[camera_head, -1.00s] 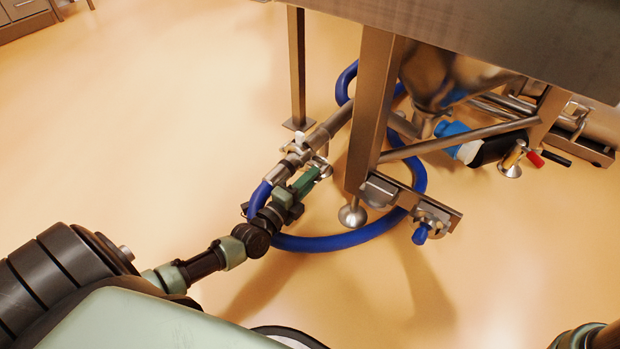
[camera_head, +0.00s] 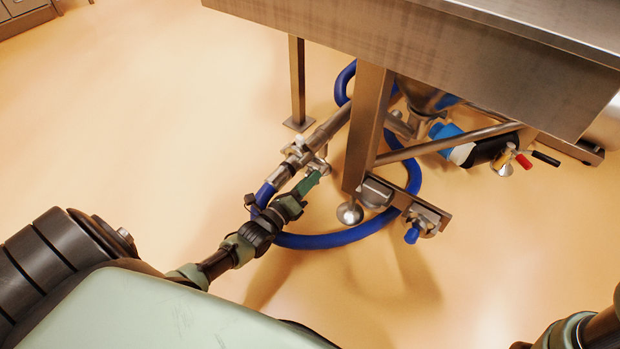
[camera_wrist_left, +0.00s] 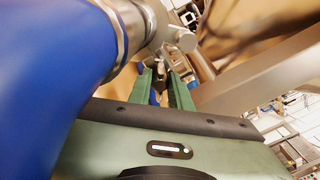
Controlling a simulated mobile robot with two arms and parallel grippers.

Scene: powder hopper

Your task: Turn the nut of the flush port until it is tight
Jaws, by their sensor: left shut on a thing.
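The flush port is a steel pipe end (camera_head: 325,130) with a clamp (camera_head: 297,153) where the blue hose (camera_head: 265,195) joins it. My left gripper (camera_head: 316,176) reaches the clamp from below, its green fingers at the clamp's near right side. In the left wrist view the fingers (camera_wrist_left: 165,82) are shut on a small metal part, which I take to be the nut (camera_wrist_left: 160,66). The fingers mostly hide it, so its tightness cannot be seen. The clamp (camera_wrist_left: 135,25) and hose (camera_wrist_left: 50,70) fill the left of that view. My right gripper is not in view.
A steel frame leg (camera_head: 366,125) stands close right of my left gripper, with a foot (camera_head: 350,212) beside it. A bracket with a blue-knobbed fitting (camera_head: 412,232) is further right. The hopper table (camera_head: 450,50) overhangs at the back. The floor at left is clear.

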